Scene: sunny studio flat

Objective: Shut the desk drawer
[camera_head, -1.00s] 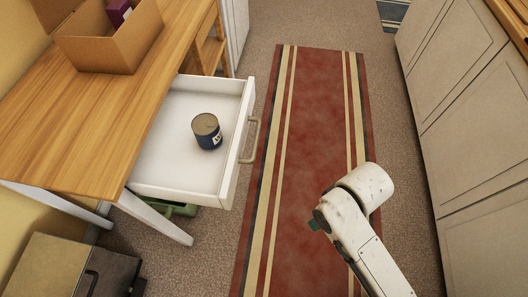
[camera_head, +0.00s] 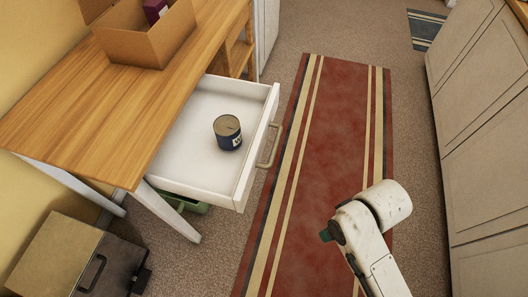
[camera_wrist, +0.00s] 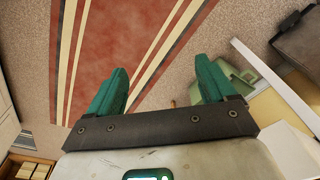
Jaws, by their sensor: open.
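The white desk drawer (camera_head: 188,150) stands pulled out from under the wooden desk top (camera_head: 110,120) in the head view. Its front faces right and carries a metal bow handle (camera_head: 269,147). A dark blue can (camera_head: 228,132) with a tan top stands inside the drawer. My gripper shows in the wrist view (camera_wrist: 162,88), with two teal fingers spread apart and nothing between them. In the head view my arm is to the right of the drawer, over the rug, clear of the handle.
A cardboard box (camera_head: 150,42) sits on the desk. A green bin (camera_head: 185,203) is partly hidden under the drawer. A brown-grey case (camera_head: 62,262) stands at lower left. Grey cabinets (camera_head: 490,140) line the right side. The red striped rug (camera_head: 330,150) between is clear.

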